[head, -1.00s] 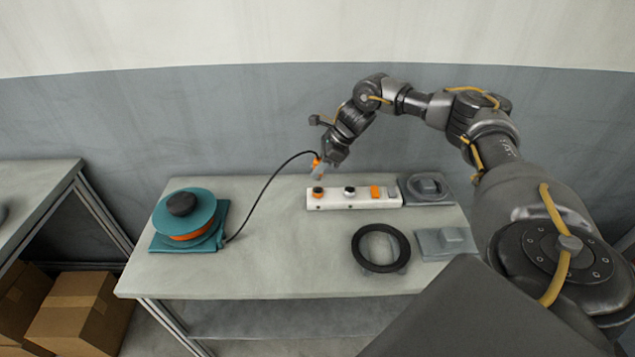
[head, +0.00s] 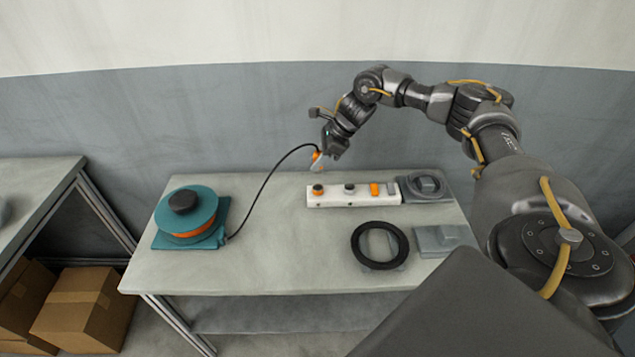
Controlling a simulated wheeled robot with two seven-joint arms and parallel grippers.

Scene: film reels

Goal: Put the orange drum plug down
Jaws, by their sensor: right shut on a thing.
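The orange drum plug (head: 316,155) is held in my right gripper (head: 321,160), which is shut on it above the back edge of the table. A black cable runs from the plug down to the teal cable drum (head: 186,212) at the table's left. The white power strip (head: 354,195) lies just below and to the right of the gripper. It carries an orange round piece at its left end, a dark round one, and an orange block. The plug is apart from the strip. My left gripper is not in view.
A black ring (head: 380,262) lies at the front right of the grey table (head: 270,270). Grey pads with raised parts (head: 444,240) lie at the right edge. The table between drum and strip is clear except for the cable. Cardboard boxes (head: 85,305) stand on the floor at left.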

